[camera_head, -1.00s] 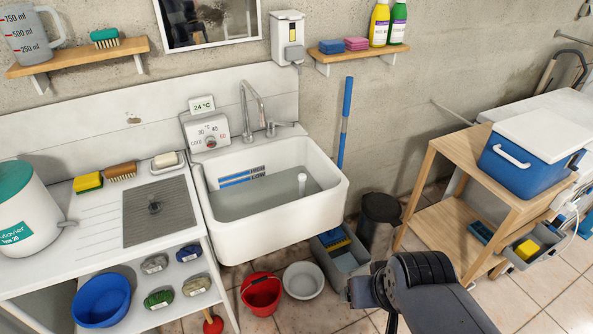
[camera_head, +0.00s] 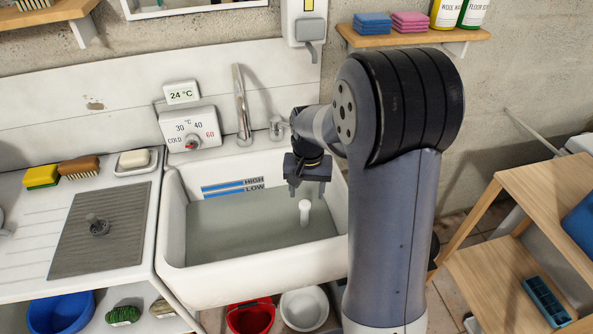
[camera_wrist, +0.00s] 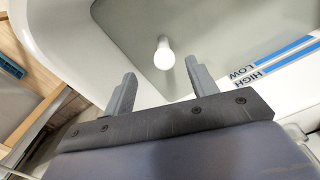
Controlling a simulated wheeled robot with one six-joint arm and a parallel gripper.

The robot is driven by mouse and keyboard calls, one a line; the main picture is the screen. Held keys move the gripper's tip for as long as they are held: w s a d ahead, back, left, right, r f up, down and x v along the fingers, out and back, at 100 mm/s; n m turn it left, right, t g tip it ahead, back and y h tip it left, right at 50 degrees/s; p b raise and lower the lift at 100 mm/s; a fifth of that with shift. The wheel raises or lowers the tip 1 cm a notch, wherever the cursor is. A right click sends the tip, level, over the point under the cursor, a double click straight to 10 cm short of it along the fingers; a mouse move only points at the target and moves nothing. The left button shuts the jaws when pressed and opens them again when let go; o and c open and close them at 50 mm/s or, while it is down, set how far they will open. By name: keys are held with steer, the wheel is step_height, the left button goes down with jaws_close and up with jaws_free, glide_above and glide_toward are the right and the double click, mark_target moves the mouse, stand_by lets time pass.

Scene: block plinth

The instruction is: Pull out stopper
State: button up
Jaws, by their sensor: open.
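The white stopper (camera_head: 304,212) stands upright in the sink (camera_head: 175,225), its top showing above the greyish water (camera_head: 245,225). In the wrist view the stopper (camera_wrist: 165,52) shows as a white rounded post beyond my fingertips, roughly between their lines. My gripper (camera_head: 308,192) hangs over the right part of the sink, just above the stopper in the head view. In the wrist view my gripper (camera_wrist: 160,82) has its two fingers wide apart with nothing between them. The stopper's lower end is hidden by the water.
A faucet (camera_head: 241,105) and a temperature dial box (camera_head: 190,130) stand behind the sink. A grey drain mat (camera_head: 102,230) with a dark plug-like piece lies on the left counter. A red bucket (camera_head: 250,318) and a white bowl (camera_head: 304,310) sit below. A wooden shelf unit (camera_head: 540,195) stands right.

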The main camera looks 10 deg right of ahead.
mark_target(305, 203)
steer(key=shift+w+f, duration=0.45)
steer(key=shift+w, duration=0.2)
steer(key=shift+w+f, duration=0.15)
steer(key=shift+f, duration=0.05)
step_height(305, 203, down, 10)
steer(key=shift+f, duration=0.15)
steer(key=shift+c, duration=0.2)
steer(key=c, duration=1.1)
steer(key=shift+r, duration=0.25)
steer(key=shift+r+p, duration=1)
steer(key=shift+r, duration=0.35)
